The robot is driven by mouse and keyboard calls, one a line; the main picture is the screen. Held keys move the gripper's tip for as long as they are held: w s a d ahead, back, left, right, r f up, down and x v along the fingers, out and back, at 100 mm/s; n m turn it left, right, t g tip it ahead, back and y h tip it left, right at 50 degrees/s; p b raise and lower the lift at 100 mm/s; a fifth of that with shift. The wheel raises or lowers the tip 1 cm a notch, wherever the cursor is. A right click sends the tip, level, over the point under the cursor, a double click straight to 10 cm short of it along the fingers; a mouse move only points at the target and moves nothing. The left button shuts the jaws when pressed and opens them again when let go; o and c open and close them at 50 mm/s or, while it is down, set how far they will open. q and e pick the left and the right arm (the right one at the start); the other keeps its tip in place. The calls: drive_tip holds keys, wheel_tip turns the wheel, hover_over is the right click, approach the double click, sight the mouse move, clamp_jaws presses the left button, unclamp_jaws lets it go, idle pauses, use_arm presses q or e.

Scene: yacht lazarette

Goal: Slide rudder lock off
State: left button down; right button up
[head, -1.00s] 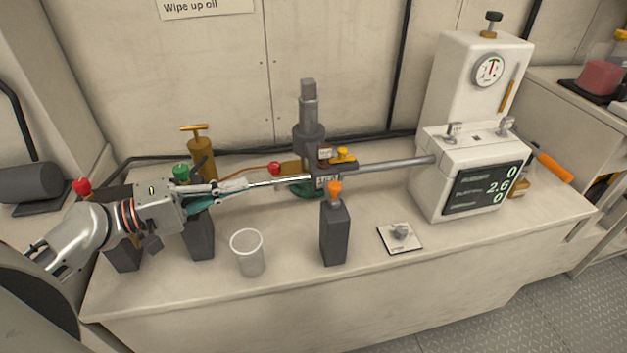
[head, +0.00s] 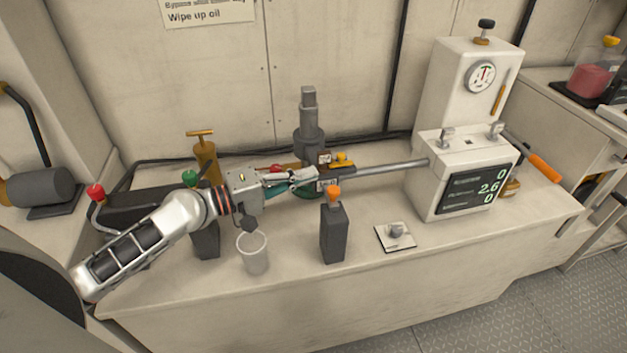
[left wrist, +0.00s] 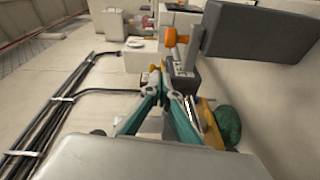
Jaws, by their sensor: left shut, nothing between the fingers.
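My left gripper (head: 312,178) is shut and empty, its fingertips close beside the dark labelled block (head: 325,158) at the foot of the grey upright post (head: 308,120). I cannot tell whether they touch it. The left wrist view shows the shut fingertips (left wrist: 165,82) just short of this dark block (left wrist: 186,80). A grey rod (head: 385,167) runs from the block to the white machine. I cannot clearly make out which part is the rudder lock.
An orange-topped dark stand (head: 333,235) is just in front of the block. A clear cup (head: 254,254) stands below my left gripper. A small plate with a knob (head: 396,236) lies right of the stand. The white machine (head: 465,165) fills the bench's right end.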

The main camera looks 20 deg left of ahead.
sight(331, 193)
use_arm(q)
drive_tip(key=s+d, duration=0.1)
drive_tip(key=s+d+p, duration=0.1)
drive_tip(key=shift+d+f, duration=0.3)
drive_tip(key=shift+d, duration=0.1)
use_arm(e)
drive_tip(key=r, duration=0.1)
drive_tip(key=w+r, duration=0.1)
drive_tip(key=r, duration=0.1)
drive_tip(key=shift+s+f, duration=0.1)
drive_tip(key=shift+f, duration=0.05)
use_arm(q)
drive_tip(key=s+d, duration=0.1)
drive_tip(key=s+d+p, duration=0.1)
drive_tip(key=shift+s+r+p, duration=0.15)
drive_tip(key=shift+s+p, duration=0.15)
drive_tip(key=shift+s, duration=0.1)
use_arm(e)
drive_tip(key=shift+r, duration=0.7)
drive_tip(key=shift+a, duration=0.1)
